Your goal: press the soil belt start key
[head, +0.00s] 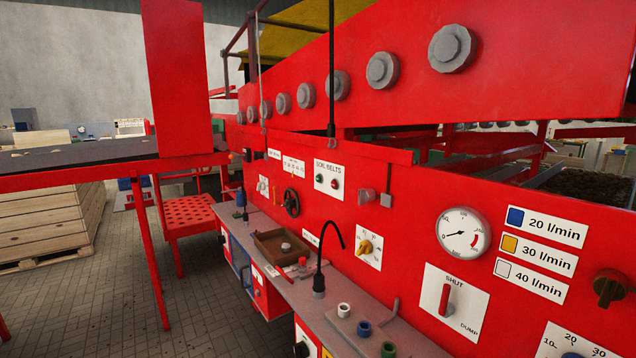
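The soil belts panel (328,171) is a white plate lettered "SOIL BELTS" on the red machine wall, near the middle of the head view. It carries a green key (320,179) on the left and a red key (334,183) on the right. Which one is the start key is not lettered legibly. Nothing covers the panel. Neither of my grippers shows in the head view.
A black handwheel (291,203) is left of the panel and a grey switch (366,196) right of it. Below, a grey shelf (340,300) carries a brown tray (268,244), a black gooseneck (320,270) and several coloured cups. Open floor lies left.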

